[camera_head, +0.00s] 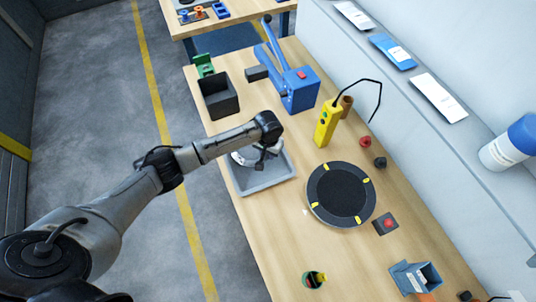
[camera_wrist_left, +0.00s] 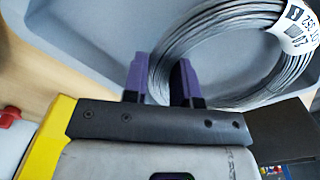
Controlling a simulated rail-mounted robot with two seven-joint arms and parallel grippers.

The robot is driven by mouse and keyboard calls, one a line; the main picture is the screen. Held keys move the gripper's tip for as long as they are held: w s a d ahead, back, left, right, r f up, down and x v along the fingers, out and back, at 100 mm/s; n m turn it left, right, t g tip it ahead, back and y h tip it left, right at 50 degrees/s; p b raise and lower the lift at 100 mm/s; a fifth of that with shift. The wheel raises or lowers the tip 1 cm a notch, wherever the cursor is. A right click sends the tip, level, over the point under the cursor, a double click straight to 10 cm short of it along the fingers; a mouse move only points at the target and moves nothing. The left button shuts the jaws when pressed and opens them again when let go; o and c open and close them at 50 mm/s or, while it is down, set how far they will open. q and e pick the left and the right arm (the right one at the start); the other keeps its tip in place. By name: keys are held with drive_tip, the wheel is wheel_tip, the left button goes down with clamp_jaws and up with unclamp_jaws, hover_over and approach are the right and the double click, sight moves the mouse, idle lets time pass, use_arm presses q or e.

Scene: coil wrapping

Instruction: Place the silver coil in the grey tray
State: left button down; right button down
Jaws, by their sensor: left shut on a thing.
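The silver coil (camera_wrist_left: 240,90) is a ring of thin wire with a white printed label. My left gripper (camera_wrist_left: 165,85) is shut on the coil's near side, one purple finger on each side of the wire bundle. In the head view the left gripper (camera_head: 262,160) is over the grey tray (camera_head: 268,182). The coil (camera_head: 240,157) shows partly there, behind my left arm, within the tray's outline. The tray (camera_wrist_left: 110,35) fills the background of the wrist view. I cannot tell whether the coil touches the tray floor. My right gripper is not in view.
A black open box (camera_head: 219,102) and a blue press (camera_head: 297,88) stand beyond the tray. A black turntable (camera_head: 341,193) with yellow marks is to its right. A yellow control pendant (camera_head: 326,124) stands near the wall.

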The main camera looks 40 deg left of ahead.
use_arm(q)
wheel_tip(320, 180, down, 2)
drive_tip(key=shift+f, duration=0.15)
drive_tip(key=c, duration=0.9)
unclamp_jaws()
drive_tip(key=shift+f, duration=0.1)
wheel_tip(320, 180, up, 12)
drive_tip(key=p, duration=0.1)
